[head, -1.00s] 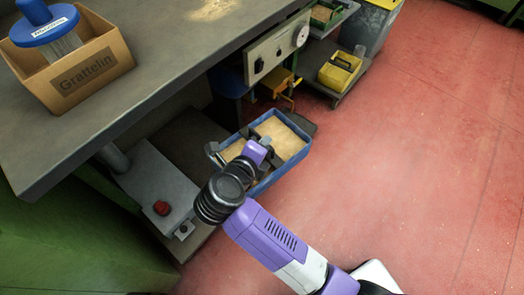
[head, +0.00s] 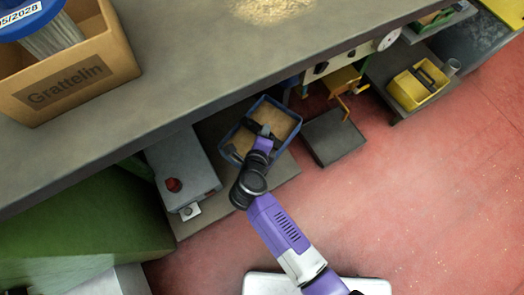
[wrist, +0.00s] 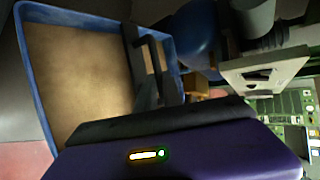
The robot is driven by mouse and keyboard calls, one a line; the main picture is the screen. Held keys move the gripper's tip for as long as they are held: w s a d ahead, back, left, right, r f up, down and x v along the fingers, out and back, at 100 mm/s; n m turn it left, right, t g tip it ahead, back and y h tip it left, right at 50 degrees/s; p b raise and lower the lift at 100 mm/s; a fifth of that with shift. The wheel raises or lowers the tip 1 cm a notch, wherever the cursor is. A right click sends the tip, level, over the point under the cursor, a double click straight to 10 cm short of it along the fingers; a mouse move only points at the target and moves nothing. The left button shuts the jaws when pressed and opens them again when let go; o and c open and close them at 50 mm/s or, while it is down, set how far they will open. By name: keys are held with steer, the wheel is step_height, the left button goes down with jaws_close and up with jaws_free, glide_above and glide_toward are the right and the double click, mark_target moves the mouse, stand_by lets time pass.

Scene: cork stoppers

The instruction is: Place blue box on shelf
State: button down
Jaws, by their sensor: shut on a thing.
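The blue box (head: 233,155) is an open tray filled with light brown material. It also shows in the wrist view (wrist: 43,100), tilted in the picture. My gripper (head: 262,132) is shut on the box; its dark fingers cross the box's near side, and in the wrist view a finger (wrist: 150,75) lies over the right part of the box. A low grey shelf board (head: 270,183) lies beneath the workbench, and the box appears above it. The gap between box and board cannot be judged.
The workbench (head: 180,75) overhangs close behind the box. A grey unit with a red button (head: 173,185) stands left of it. A dark block (head: 333,136) is on the right, and a yellow bin (head: 415,85) is farther right. The red floor in front is open.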

step_height(320, 180, down, 16)
steer(key=b, duration=0.9)
steer(key=shift+f+b, duration=0.2)
steer(key=shift+b, duration=0.15)
steer(key=shift+f, duration=0.15)
steer(key=c, duration=1.5)
jaws_free()
steer(key=p+v, duration=0.6)
steer(key=v, duration=0.5)
steer(key=shift+w, duration=0.15)
steer(key=shift+s+a+r, duration=0.1)
steer(key=shift+s+r, duration=0.3)
steer(key=shift+s, duration=0.15)
